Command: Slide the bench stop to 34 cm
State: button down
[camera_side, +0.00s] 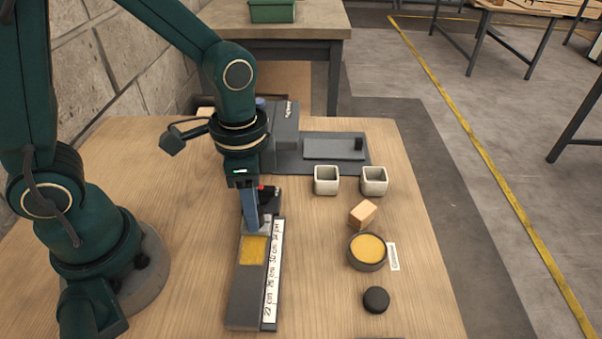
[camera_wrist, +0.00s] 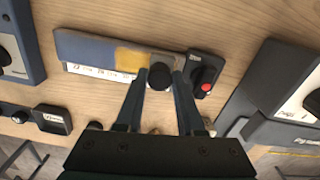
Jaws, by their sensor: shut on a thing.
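The bench stop's track (camera_side: 246,296) is a long grey rail on the wooden bench with a white centimetre scale (camera_side: 272,281) along its right side. It also shows in the wrist view (camera_wrist: 88,47). A yellow patch (camera_side: 253,250) lies on the rail, near the 30 cm mark. The stop's round black knob (camera_wrist: 160,76) is near the 34 cm end of the rail. My gripper (camera_side: 256,222) is down at that end, and in the wrist view my gripper (camera_wrist: 161,77) is shut on the knob. The fingers hide the knob's exact scale reading.
A dark box with a red knob (camera_wrist: 207,76) sits just past the rail's end. Two pale cups (camera_side: 326,181), a wooden block (camera_side: 362,213), a bowl with yellow contents (camera_side: 368,249) and a black puck (camera_side: 376,299) stand to the right. A grey machine (camera_side: 283,135) stands behind.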

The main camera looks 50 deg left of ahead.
jog(key=shift+w+a, duration=0.15)
jog(key=shift+w, duration=0.15)
jog(key=c, duration=0.8)
grip_release()
jog(key=shift+o, duration=1.4)
jog(key=shift+s, duration=0.1)
jog(key=shift+r, duration=2.6)
jog(key=shift+r, duration=0.1)
jog(key=s+a+r+n+t, duration=0.3)
jog(key=s+r+n+t, duration=0.1)
jog(key=r+n+t, duration=0.1)
jog(key=shift+s+a+r+n+t, duration=0.3)
jog(key=shift+s+r+n+t, duration=0.15)
jog(key=shift+n, duration=0.75)
